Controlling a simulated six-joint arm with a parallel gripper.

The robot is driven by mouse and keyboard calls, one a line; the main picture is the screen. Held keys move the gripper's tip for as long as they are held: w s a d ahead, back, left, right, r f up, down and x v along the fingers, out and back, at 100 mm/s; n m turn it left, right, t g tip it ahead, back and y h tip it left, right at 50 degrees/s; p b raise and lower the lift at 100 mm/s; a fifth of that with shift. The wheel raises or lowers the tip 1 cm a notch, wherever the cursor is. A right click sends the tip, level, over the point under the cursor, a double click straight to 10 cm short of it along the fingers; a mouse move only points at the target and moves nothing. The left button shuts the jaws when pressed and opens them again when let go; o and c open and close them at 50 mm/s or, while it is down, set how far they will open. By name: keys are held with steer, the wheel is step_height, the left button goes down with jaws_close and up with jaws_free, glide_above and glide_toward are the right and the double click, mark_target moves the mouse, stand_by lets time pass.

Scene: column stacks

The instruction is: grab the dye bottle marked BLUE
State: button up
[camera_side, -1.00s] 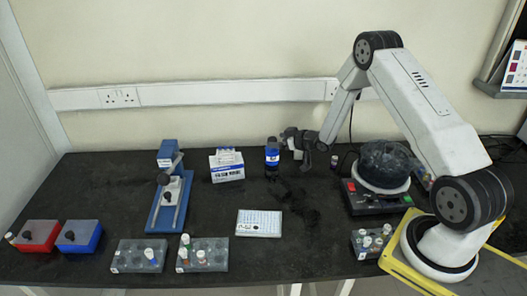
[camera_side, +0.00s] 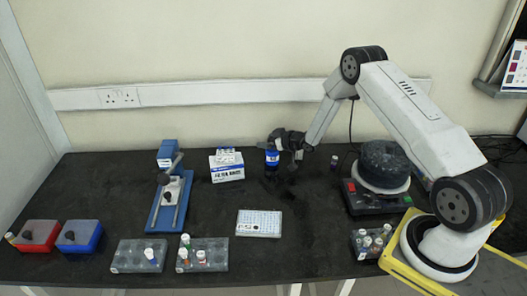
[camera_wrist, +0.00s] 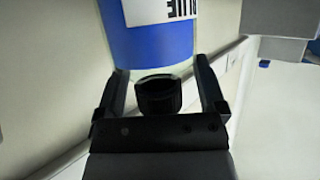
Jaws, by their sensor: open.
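The blue dye bottle (camera_side: 272,160) stands upright on the black bench, right of a white box. In the wrist view the bottle (camera_wrist: 150,45) shows a blue band, a white label with dark letters reading BLUE, and a black cap. My gripper (camera_side: 275,142) is at the bottle's upper part in the side view. In the wrist view my gripper (camera_wrist: 163,85) is open, with one finger on each side of the bottle's cap end. I cannot tell whether the fingers touch the bottle.
A white box (camera_side: 227,170) stands left of the bottle. A white well plate (camera_side: 259,223) lies in front. A small vial (camera_side: 334,163) and a device with a dark round top (camera_side: 384,165) stand right.

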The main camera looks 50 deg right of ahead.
jaws_close()
steer(key=shift+r, duration=0.1)
stand_by(0.4)
steer(key=shift+r, duration=1.55)
steer(key=s+a+r, duration=0.4)
steer(key=s+r, duration=0.5)
steer(key=s, duration=0.4)
steer(key=shift+s+r, duration=0.25)
steer(key=shift+r, duration=0.1)
